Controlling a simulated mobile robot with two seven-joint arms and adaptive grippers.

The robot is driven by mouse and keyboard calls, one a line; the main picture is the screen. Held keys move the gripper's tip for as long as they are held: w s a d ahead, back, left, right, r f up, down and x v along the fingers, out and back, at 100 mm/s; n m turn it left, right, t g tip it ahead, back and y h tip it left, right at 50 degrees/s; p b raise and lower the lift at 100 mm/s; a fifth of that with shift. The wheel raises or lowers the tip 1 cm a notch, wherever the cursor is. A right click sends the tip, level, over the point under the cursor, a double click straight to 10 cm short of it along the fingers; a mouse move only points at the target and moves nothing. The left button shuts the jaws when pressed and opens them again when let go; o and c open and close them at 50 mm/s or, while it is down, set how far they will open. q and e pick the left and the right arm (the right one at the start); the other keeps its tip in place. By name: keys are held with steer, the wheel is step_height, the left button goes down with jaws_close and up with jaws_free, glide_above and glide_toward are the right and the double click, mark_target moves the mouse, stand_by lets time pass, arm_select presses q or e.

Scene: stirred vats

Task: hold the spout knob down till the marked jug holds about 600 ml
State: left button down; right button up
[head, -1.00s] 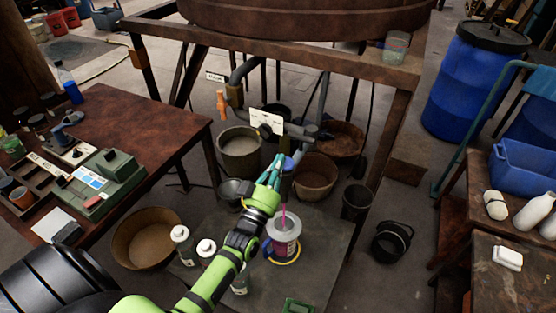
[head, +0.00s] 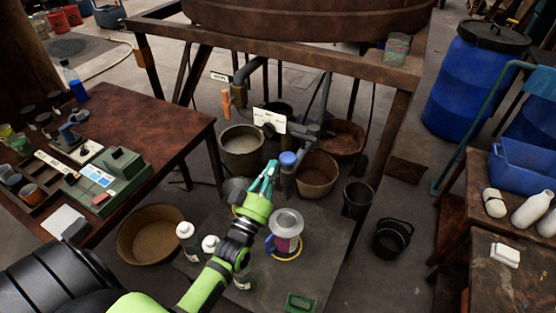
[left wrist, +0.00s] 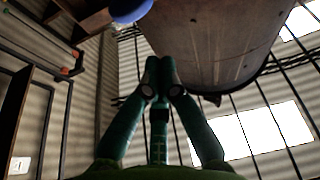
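The blue spout knob (head: 288,158) sits on top of the grey spout below the vat. It also shows at the top edge of the left wrist view (left wrist: 130,8). My left gripper (head: 270,167) is just left of the knob, apart from it. Its fingers (left wrist: 160,72) come together at the tips with nothing between them. The marked jug (head: 286,228) stands upright under the spout on the grey slab, with pink-purple showing through its side. No stream shows between spout and jug. I cannot read its level or marks. My right gripper is not in view.
The brown vat (head: 310,15) hangs above on a rusty frame. White-capped bottles (head: 187,235) stand left of the jug, close to my left arm. Pails and a wide tan basin (head: 152,232) stand around. A small green device (head: 299,303) lies at the slab's front.

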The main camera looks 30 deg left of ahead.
arm_select(q)
steer(key=v, duration=0.4)
steer(key=shift+s+b, duration=0.15)
steer(key=shift+b, duration=0.2)
steer(key=s+d+f+m+g+h, duration=0.1)
steer(key=s+d+f+g, duration=0.15)
steer(key=f, duration=0.85)
steer(key=s+d+f+m+g, duration=0.1)
steer(key=s+f+g, duration=0.25)
steer(key=f, duration=0.65)
steer(key=s+d+f+g+h, duration=0.15)
steer(key=f+g, duration=0.25)
steer(key=f, duration=0.7)
steer(key=s+f+m+g, duration=0.1)
steer(key=s+f+g, duration=0.4)
steer(key=s+f, duration=0.4)
steer(key=s+f+m+g, duration=0.1)
steer(key=s+f+g, duration=0.4)
steer(key=s, duration=1.6)
step_height(320, 180, down, 4)
steer(key=shift+f+m+g+y, duration=0.25)
steer(key=shift+m+g+y, duration=0.1)
steer(key=shift+m+g, duration=0.05)
